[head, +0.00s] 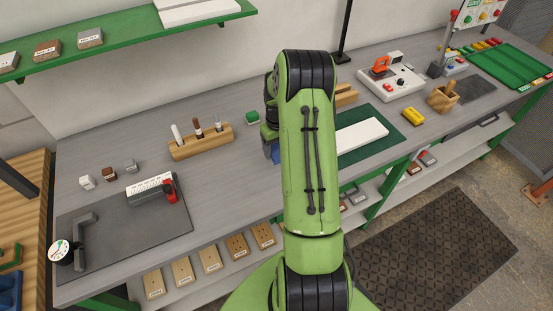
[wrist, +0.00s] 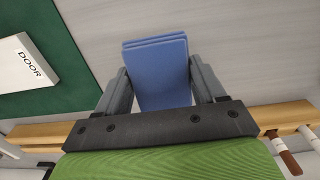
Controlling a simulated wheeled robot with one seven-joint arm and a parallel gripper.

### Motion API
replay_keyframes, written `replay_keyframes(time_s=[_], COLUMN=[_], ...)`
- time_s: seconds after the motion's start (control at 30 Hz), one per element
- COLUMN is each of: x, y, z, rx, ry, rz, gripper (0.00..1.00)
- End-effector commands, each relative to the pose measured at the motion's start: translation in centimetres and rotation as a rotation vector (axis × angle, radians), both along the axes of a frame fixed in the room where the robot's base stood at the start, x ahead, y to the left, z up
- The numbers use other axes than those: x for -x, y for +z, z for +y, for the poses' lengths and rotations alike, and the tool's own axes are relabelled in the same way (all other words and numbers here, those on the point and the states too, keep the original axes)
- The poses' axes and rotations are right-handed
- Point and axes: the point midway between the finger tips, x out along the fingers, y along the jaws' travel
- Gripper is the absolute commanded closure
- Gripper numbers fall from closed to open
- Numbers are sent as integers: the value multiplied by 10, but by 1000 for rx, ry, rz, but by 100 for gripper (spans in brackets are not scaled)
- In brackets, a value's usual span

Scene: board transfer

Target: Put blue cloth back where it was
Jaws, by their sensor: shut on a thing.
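The blue cloth (wrist: 158,72) is a folded, flat block between the two grey fingers of my gripper (wrist: 160,88) in the wrist view. My gripper is shut on it, and grey worktop shows around it. In the head view only a small blue part of the cloth (head: 276,156) shows beside my green arm, which hides most of it and most of my gripper (head: 268,143). I cannot tell whether the cloth touches the worktop.
A green mat (head: 398,119) with a white board (head: 361,135) lies to the right; the board reads DOOR in the wrist view. Bare worktop (head: 230,175) lies left of my arm.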

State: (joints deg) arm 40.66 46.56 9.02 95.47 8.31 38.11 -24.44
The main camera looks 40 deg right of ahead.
Motion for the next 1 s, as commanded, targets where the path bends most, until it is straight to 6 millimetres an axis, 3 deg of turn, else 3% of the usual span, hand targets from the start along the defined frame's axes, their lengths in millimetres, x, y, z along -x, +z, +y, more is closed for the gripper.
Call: replay_keyframes(time_s=[0.23,0.67,0.7,0.87,1.0], x=[1,0,0,0,0], y=[-47,-57,-57,-56,-56], z=[0,0,0,0,0], rx=[-1,1,1,0,1], ry=[-1,0,0,0,0], rz=[1,-1,-1,-1,-1], gripper=[80,80,28,5,5])
